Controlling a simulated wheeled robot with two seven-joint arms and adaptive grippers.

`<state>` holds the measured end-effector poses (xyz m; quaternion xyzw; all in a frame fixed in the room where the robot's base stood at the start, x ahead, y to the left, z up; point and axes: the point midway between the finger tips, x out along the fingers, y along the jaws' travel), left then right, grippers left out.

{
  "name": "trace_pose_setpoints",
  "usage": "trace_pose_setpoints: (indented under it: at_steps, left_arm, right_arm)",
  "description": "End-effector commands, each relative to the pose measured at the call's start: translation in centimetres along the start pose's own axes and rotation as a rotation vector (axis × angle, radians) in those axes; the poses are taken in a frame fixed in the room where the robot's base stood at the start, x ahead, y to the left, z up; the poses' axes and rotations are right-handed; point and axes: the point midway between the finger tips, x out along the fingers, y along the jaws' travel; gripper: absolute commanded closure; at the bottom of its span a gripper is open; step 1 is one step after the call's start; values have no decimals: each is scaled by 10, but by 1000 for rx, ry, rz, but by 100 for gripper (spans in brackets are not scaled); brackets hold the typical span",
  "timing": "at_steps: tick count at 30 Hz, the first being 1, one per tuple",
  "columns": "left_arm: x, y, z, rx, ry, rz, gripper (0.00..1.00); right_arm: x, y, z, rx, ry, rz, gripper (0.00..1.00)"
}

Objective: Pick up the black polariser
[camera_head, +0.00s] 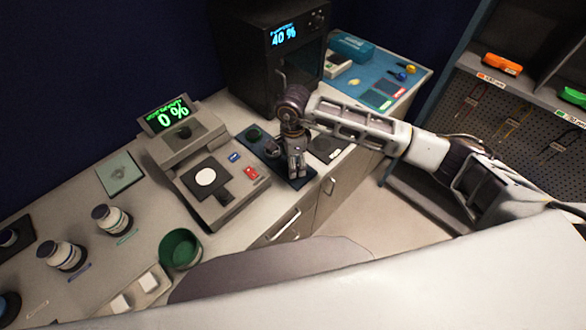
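My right gripper (297,170) points down over the right part of a dark blue tray (262,151). Its fingers look close together, but the view is too small to show whether they are shut or hold anything. The tray carries a dark green round piece (253,133) and a dark round piece (272,147) beside the gripper. A black square plate (221,177) with a white disc (205,177) lies on the grey meter (218,212). I cannot tell for sure which dark piece is the black polariser. My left gripper is not in view.
A black cabinet (240,60) reading 40 % stands behind the tray. The meter's display (167,114) reads 0 %. A grey pad (332,141) lies right of the gripper. A green bowl (180,249) and several white jars stand on the left; shelves (533,45) stand right.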

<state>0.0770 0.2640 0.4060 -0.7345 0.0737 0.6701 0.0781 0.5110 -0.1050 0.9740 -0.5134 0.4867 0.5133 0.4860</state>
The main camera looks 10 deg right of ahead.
Motion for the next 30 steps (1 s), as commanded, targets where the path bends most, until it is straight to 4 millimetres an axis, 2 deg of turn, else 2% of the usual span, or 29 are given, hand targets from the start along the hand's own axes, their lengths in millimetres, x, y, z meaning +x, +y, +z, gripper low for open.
trace_pose_setpoints:
  at_steps: [4,11,26,30]
  left_arm:
    - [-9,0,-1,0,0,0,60]
    - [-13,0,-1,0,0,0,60]
    - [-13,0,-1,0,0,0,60]
    - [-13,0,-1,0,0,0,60]
  right_arm:
    - [12,1,0,0,0,2,26]
    - [31,0,0,-1,0,0,26]
    - [33,0,0,-1,-1,-1,26]
    - [33,0,0,-1,-1,-1,44]
